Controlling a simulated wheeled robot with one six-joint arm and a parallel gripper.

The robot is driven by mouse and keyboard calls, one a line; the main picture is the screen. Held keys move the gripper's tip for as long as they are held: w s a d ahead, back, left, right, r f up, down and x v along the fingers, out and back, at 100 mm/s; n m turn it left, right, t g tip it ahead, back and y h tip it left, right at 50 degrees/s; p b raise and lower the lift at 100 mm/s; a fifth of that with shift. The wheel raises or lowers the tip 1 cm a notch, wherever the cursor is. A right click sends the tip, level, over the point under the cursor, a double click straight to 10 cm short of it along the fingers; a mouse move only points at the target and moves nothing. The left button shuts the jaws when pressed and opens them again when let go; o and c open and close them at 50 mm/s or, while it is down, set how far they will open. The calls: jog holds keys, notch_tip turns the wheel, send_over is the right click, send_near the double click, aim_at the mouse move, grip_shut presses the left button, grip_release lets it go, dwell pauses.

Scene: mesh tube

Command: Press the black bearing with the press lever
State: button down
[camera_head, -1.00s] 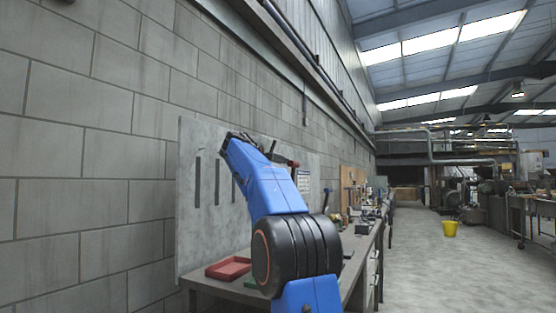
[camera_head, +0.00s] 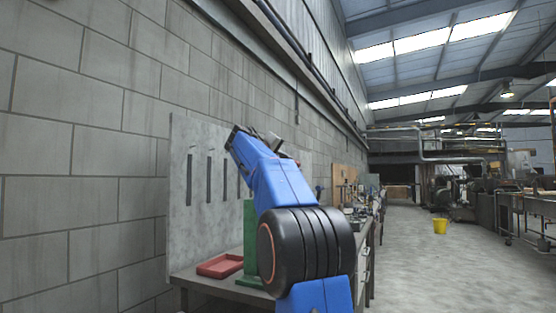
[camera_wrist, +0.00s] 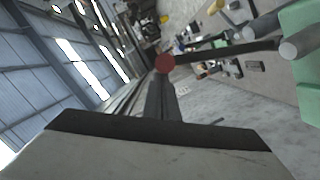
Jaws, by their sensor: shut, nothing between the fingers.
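The press is green; its column (camera_head: 250,240) stands on the workbench, partly hidden behind my blue arm in the head view. In the wrist view its green body (camera_wrist: 303,55) is at the right edge. The dark press lever (camera_wrist: 225,54) runs left from there to a red knob (camera_wrist: 165,63). My gripper (camera_wrist: 162,88) is shut and empty, its dark fingers just below the knob in the picture. I cannot tell whether they touch it. In the head view my arm's end is raised and the fingers are unclear. The black bearing is not visible.
A red tray (camera_head: 220,265) lies on the workbench (camera_head: 205,284), left of the press. A grey slotted panel (camera_head: 188,225) stands behind, against the block wall. More tools lie farther along the bench. The floor to the right is open, with a yellow bucket (camera_head: 440,226).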

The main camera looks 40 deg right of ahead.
jog(key=s+d+f+m+t+y, duration=0.1)
jog(key=s+d+f+m+t, duration=0.15)
jog(key=s+f+m, duration=0.4)
jog(key=s+d+f+m+t+y, duration=0.1)
jog(key=s+d+f+m, duration=0.25)
jog(key=s+f, duration=0.45)
notch_tip(320, 180, down, 8)
jog(key=s+d+m, duration=0.1)
jog(key=s+m, duration=0.1)
jog(key=shift+s+f+m, duration=0.2)
jog(key=shift+s+m, duration=0.05)
jog(key=shift+m, duration=0.05)
jog(key=shift+a+t, duration=0.1)
jog(key=shift+t, duration=0.15)
dwell(0.5)
jog(key=shift+r, duration=0.1)
notch_tip(320, 180, up, 9)
jog(key=s, duration=0.2)
jog(key=v, duration=0.9)
jog(key=shift+a+r, duration=0.3)
jog(key=shift+a, duration=0.05)
